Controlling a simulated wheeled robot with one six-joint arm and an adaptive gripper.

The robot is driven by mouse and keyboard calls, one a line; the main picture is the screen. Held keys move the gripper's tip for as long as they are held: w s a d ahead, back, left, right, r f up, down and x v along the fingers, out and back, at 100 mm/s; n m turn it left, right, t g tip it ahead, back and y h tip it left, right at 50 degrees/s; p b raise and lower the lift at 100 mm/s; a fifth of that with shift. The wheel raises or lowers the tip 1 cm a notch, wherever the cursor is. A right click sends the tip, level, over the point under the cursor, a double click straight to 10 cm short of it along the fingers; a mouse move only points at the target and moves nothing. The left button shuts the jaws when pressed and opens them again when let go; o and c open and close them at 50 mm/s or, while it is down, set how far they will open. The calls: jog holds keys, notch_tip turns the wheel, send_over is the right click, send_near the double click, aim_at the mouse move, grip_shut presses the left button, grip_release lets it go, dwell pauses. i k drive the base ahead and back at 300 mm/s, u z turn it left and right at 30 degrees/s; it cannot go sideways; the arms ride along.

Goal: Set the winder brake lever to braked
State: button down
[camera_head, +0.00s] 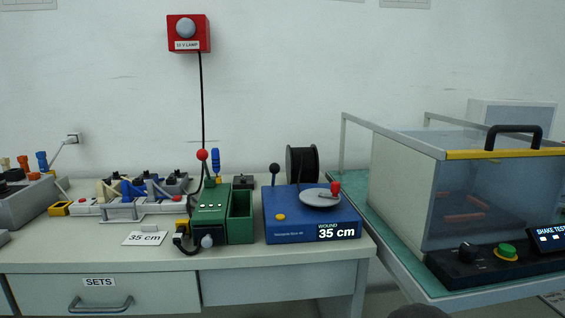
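The blue winder (291,231) stands near the bench's right end, and its label reads WOUND 35 cm. An upright lever with a black ball knob (275,169) rises at its back left corner and looks like the brake lever. No mark on the lever's setting can be read. A grey disc (318,199) with a red-knobbed crank (335,188) sits on top, and a yellow button (281,217) is at the front left.
A black wire spool (302,164) stands behind the winder. A green device (209,217) with a red-knobbed lever (202,155) and a green bin (240,229) are close on its left. A shake-test chamber (405,190) is on the right. Bare bench top (262,255) lies in front.

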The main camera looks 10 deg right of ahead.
aim_at(274, 168)
jog(key=k, duration=0.2)
jog(key=u, duration=0.8)
jog(key=i, duration=0.7)
jog(key=z, duration=0.8)
